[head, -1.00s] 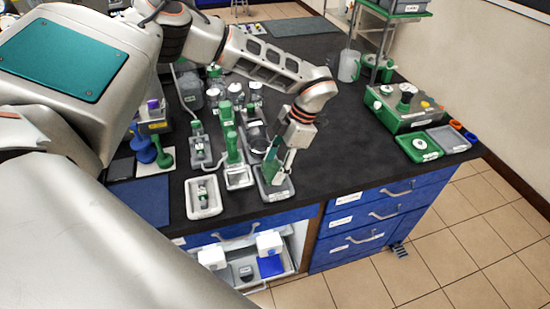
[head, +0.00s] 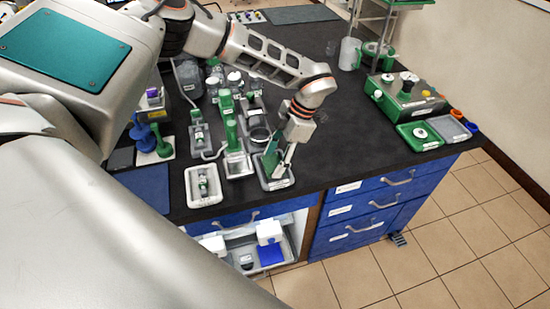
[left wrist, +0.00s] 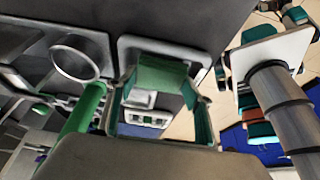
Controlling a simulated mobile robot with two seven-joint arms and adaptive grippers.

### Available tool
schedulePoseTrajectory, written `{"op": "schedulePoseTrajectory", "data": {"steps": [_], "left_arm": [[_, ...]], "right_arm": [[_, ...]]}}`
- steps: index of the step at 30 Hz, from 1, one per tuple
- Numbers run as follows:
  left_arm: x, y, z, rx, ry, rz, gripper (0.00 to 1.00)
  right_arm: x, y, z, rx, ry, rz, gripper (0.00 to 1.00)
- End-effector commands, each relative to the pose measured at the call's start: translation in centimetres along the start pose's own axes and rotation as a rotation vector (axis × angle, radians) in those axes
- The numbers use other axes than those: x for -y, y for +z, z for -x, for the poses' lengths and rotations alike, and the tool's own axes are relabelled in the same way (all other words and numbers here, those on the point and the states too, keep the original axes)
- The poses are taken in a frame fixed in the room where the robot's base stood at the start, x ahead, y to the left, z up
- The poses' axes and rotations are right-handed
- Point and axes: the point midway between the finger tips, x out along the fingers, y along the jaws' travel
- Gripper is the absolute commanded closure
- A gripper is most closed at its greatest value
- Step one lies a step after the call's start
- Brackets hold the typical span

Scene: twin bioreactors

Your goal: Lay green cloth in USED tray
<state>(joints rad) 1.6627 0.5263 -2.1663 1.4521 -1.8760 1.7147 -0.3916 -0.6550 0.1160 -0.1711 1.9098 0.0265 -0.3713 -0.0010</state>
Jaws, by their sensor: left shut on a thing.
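My left gripper (head: 277,164) is shut on the green cloth (head: 271,153), pointing down over a small grey tray (head: 283,183) at the bench's front edge. The cloth hangs upright between the fingers, its lower end at or just above the tray; I cannot tell whether it touches. In the left wrist view the green cloth (left wrist: 160,78) spans the gap between the fingers, above the tray (left wrist: 195,54). A label shows on the tray, too small to read in the head view.
A white-rimmed tray (head: 203,187) with a small item stands to the left, and a green upright holder (head: 232,140) stands close beside the gripper. Bottles (head: 234,78) stand behind. The dark bench top right of the gripper is clear up to a green tray (head: 419,136).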

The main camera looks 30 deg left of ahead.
Motion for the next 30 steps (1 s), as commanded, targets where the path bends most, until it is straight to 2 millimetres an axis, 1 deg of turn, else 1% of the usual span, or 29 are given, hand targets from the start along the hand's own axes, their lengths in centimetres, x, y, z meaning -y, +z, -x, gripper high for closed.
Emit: {"op": "schedulePoseTrajectory", "data": {"steps": [13, 14, 15, 16, 26, 30], "left_arm": [[0.00, 0.34, -0.78, 0.000, 0.000, 0.000, 0.66], [0.00, 0.35, -0.79, 0.000, 0.000, 0.000, 0.46], [0.00, 0.34, -0.75, 0.000, 0.001, 0.000, 0.36], [0.00, 0.34, -0.75, 0.000, 0.001, 0.000, 0.29], [-0.01, 0.34, -0.69, 0.001, 0.000, 0.000, 0.29], [-0.02, 0.35, -0.62, 0.002, 0.001, 0.000, 0.29]], "right_arm": [[0.05, 0.18, -0.21, -0.001, 0.001, -0.002, 0.60], [0.04, 0.19, -0.21, -0.001, 0.001, -0.001, 0.60], [0.02, 0.18, -0.19, -0.001, 0.001, 0.000, 0.60], [-0.01, 0.19, -0.18, -0.001, 0.000, 0.001, 0.60], [-0.26, 0.33, -0.14, 0.001, 0.000, 0.012, 0.60], [0.04, 0.36, -0.16, 0.002, -0.002, 0.004, 0.60]]}}
